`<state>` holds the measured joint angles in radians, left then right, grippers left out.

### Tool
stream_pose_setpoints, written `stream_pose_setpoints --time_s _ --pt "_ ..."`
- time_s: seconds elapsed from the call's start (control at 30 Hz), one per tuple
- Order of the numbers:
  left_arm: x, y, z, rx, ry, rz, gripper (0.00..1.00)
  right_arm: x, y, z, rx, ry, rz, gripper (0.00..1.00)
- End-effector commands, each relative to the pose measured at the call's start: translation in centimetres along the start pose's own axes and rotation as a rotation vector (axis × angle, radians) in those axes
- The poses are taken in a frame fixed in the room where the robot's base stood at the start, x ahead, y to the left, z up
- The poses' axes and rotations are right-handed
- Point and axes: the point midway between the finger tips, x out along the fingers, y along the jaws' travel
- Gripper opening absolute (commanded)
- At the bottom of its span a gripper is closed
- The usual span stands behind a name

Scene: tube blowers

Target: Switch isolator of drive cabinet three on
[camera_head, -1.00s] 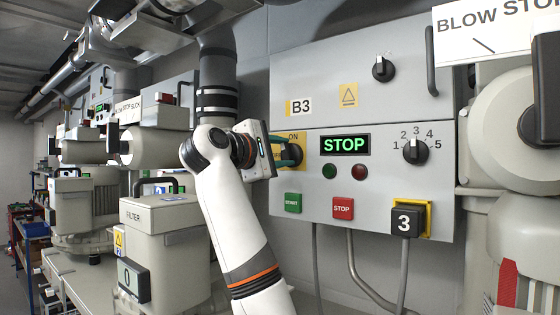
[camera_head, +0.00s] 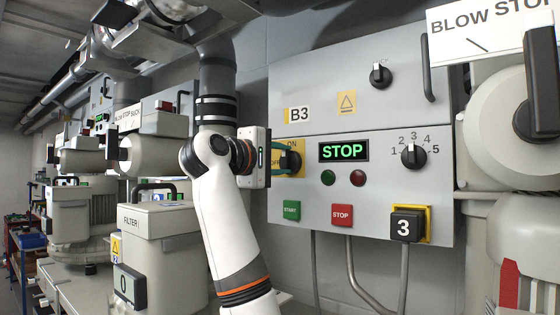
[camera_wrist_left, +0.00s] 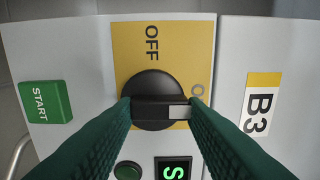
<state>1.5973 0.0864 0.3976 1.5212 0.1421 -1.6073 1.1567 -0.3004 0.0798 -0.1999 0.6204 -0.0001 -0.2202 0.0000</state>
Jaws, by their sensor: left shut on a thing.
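The drive cabinet B3 (camera_head: 400,105) fills the right half of the head view, its display (camera_head: 344,151) reading STOP in green. Its isolator is a black rotary knob (camera_wrist_left: 152,118) on a yellow plate (camera_wrist_left: 130,60) marked OFF and ON. In the left wrist view the knob's bar lies level, its white mark on the ON side and away from OFF. My left gripper (camera_head: 287,161) is shut on the knob, with one green finger at each end of the bar. My right gripper is not in view.
Below the display are a green START button (camera_head: 291,210), a red STOP button (camera_head: 342,215) and a black block marked 3 (camera_head: 406,226). A 1-to-5 selector (camera_head: 413,156) is to the right. A blower (camera_head: 500,125) stands close on the right, a filter unit (camera_head: 160,225) on the left.

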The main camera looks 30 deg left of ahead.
Motion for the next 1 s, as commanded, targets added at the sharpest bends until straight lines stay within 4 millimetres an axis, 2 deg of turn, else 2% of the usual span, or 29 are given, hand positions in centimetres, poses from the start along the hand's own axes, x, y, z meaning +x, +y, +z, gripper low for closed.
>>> stream_pose_setpoints --time_s 0.07,0.1,0.23,0.5,0.63,0.77,1.0 --pt "0.1 0.3 -0.1 0.002 0.003 0.009 0.15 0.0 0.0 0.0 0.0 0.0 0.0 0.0" --pt "0.1 0.3 -0.1 0.002 0.003 0.009 0.4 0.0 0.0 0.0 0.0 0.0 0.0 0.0" --pt "0.1 0.2 -0.1 0.001 0.002 0.007 0.6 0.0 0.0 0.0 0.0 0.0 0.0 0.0" --pt "0.0 0.1 0.0 0.0 0.001 0.004 0.6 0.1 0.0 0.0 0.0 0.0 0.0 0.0" --pt "-0.9 0.2 0.0 0.0 0.0 0.0 0.6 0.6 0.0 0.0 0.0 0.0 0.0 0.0" --pt "-3.2 0.4 0.0 0.0 -0.002 -0.002 0.6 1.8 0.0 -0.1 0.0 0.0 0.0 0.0" --pt "-8.4 0.4 0.0 0.002 -0.001 -0.001 0.6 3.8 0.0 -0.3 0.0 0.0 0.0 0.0"
